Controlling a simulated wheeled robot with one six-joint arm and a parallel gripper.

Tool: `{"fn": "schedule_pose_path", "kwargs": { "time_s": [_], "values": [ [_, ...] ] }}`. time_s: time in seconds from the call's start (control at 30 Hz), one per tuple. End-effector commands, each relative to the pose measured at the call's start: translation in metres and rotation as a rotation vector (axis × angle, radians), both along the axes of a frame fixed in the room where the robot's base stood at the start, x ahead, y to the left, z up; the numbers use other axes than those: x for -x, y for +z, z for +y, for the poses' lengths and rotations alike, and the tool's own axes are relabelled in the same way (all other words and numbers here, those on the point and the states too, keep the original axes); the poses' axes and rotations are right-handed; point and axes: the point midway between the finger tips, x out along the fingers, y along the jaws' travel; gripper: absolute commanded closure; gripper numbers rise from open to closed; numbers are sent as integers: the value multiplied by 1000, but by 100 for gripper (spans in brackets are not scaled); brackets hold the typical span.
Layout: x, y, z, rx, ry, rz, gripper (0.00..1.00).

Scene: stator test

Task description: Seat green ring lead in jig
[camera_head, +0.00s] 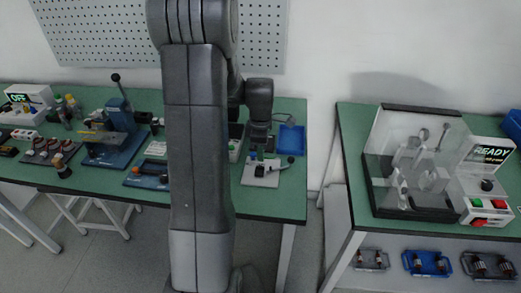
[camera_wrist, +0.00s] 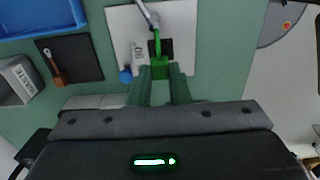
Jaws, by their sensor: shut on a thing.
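The jig is a white plate (camera_wrist: 122,30) marked 90° with a dark block, a blue knob (camera_wrist: 125,75) and a metal lever (camera_wrist: 146,14). In the head view the jig (camera_head: 252,180) stands near the right end of the green bench. My gripper (camera_wrist: 160,72) is shut on the green ring lead (camera_wrist: 157,44), over the jig. The green lead reaches up the wrist view beside the dark block. Its ring end is too small to make out, so I cannot tell if it touches the jig. In the head view my gripper (camera_head: 258,148) is directly above the jig.
A blue tray (camera_head: 291,139) lies behind the jig. A dark mat (camera_wrist: 70,60) with a brown-handled tool lies to the left in the wrist view. A blue lever press (camera_head: 115,130) stands farther left. A clear-covered tester (camera_head: 412,160) reading READY stands on a separate right table.

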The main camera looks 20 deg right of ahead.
Motion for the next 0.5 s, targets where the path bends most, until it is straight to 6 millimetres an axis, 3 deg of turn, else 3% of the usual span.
{"fn": "schedule_pose_path", "kwargs": {
  "time_s": [0.4, 0.5],
  "values": [
    [0, -42, 0, -1, 0, 1, 100],
    [0, -36, 0, 0, 0, 0, 100]
  ]
}}
